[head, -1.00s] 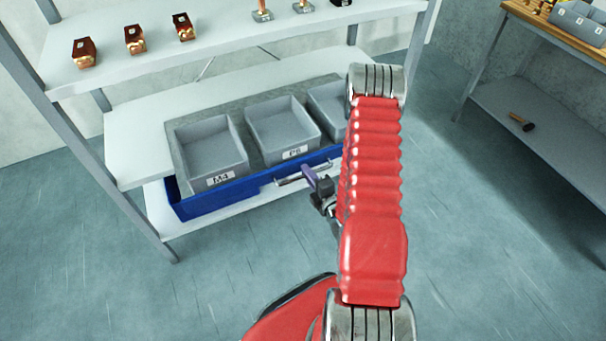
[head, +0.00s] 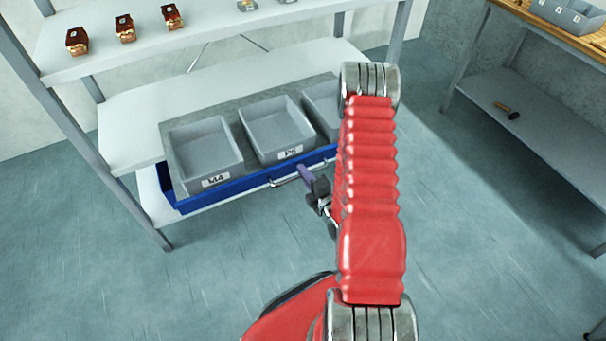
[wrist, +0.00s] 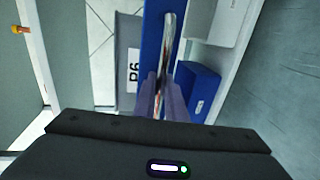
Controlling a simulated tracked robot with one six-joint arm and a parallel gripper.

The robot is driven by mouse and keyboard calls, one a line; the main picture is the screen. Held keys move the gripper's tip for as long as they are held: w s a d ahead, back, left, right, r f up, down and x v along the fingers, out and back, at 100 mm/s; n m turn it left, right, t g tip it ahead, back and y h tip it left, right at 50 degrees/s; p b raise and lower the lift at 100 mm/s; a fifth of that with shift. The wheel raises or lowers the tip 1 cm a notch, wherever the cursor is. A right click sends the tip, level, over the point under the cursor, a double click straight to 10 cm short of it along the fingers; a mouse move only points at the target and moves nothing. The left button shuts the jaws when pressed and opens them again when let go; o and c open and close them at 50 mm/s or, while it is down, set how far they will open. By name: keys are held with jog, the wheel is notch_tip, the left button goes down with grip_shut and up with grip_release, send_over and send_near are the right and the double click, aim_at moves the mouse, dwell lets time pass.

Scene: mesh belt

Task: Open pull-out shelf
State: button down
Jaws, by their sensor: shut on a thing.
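The pull-out shelf (head: 190,191) is a grey board with a blue front edge, low in the rack. It stands partly out toward me. Grey bins, one labelled M4 (head: 204,150) and one P6 (head: 275,130), sit on it; a further bin is partly behind my arm. A silver bar handle (head: 283,181) runs along its front and also shows in the wrist view (wrist: 169,40). My gripper (head: 304,172) has purple fingers, shut on the handle; they also show in the wrist view (wrist: 163,97). My red arm hides the shelf's right end.
A blue box (wrist: 196,90) lies beneath the shelf. The rack's upper shelf (head: 190,50) carries several small items. A rack post (head: 100,140) stands left. A workbench (head: 545,130) with a hammer (head: 507,110) stands right. The floor in front is clear.

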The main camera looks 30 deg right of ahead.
jog(key=shift+s+d+f, duration=0.1)
jog(key=shift+d+f, duration=0.05)
jog(key=c, duration=2.1)
grip_release()
jog(key=v, duration=1.3)
jog(key=shift+s, duration=0.3)
